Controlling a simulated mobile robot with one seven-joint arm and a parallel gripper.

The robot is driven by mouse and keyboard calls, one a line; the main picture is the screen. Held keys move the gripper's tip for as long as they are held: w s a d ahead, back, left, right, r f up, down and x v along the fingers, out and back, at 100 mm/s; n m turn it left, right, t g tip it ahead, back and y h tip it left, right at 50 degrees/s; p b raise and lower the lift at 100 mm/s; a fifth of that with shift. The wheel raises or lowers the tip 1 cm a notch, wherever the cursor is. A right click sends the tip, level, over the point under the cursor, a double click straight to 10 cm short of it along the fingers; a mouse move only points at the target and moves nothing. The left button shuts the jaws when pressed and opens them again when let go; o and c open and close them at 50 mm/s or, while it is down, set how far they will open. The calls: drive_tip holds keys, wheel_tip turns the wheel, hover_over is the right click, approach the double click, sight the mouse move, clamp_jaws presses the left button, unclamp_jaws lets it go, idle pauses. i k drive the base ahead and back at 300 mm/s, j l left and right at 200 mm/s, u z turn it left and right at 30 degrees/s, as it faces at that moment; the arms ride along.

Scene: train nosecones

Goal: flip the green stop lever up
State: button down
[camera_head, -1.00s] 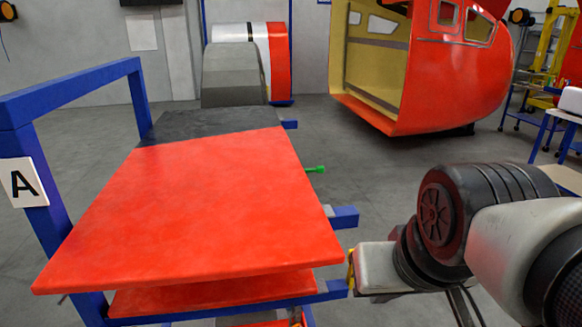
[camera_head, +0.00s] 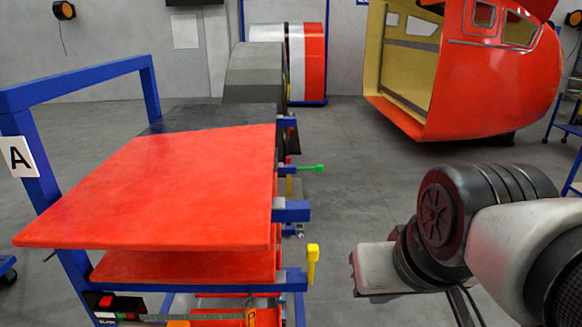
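The green stop lever (camera_head: 312,168) sticks out to the right from the side of the blue cart frame, beside the red panel, and lies about level. Its inner end is partly hidden by the cart. My arm reaches in from the right edge, with its visible end to the right of the cart and nearer to me than the lever. A clear gap of floor lies between them. My gripper's fingers cannot be made out in this view.
A blue cart (camera_head: 92,84) carries a red panel (camera_head: 170,190) at the left. A yellow lever (camera_head: 313,262) stands upright at its near right corner. A large red nosecone (camera_head: 490,85) stands at the back right. Grey floor (camera_head: 365,195) is free right of the cart.

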sight(318, 169)
drive_tip(key=i+l, duration=0.1)
drive_tip(key=l, duration=1.15)
drive_tip(key=i+l, duration=0.2)
drive_tip(key=l, duration=0.15)
drive_tip(key=i+l, duration=0.45)
drive_tip(key=l, duration=0.25)
drive_tip(key=i+l, duration=0.1)
drive_tip(key=i, duration=0.35)
drive_tip(key=i+l+u, duration=0.1)
drive_tip(key=i, duration=0.4)
drive_tip(key=i+l, duration=0.1)
drive_tip(key=i, duration=0.35)
drive_tip(key=i+j, duration=0.4)
drive_tip(key=i, duration=0.15)
drive_tip(key=j+u, duration=0.05)
